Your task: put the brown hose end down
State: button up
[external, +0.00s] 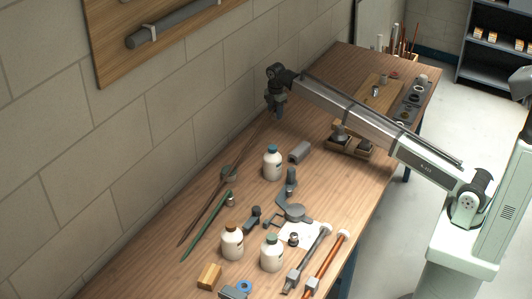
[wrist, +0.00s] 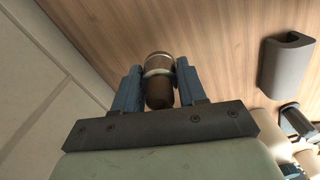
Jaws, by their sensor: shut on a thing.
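The brown hose end (wrist: 158,94) is a brown cylinder with a pale metal band, seen in the wrist view. It sits between the two blue-grey fingers of my gripper (wrist: 157,84), which is shut on it. In the external view my gripper (external: 276,108) points down over the far part of the bench by the wall. The height of the hose end above the wood cannot be told exactly.
A green hose (external: 206,225) lies beside the brown one. A blue-capped bottle (external: 272,163) and a grey half-pipe piece (external: 299,151) stand nearer, to the right. More bottles and tools crowd the near bench (external: 140,277). Bare wood surrounds my gripper; the block wall (external: 190,90) is close.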

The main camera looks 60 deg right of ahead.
aim_at(276, 129)
jog(key=shift+f, duration=3.2)
jog(key=shift+f, duration=0.1)
jog(key=o, duration=1.1)
notch_tip(276, 129, up, 12)
jog(key=shift+r, duration=0.1)
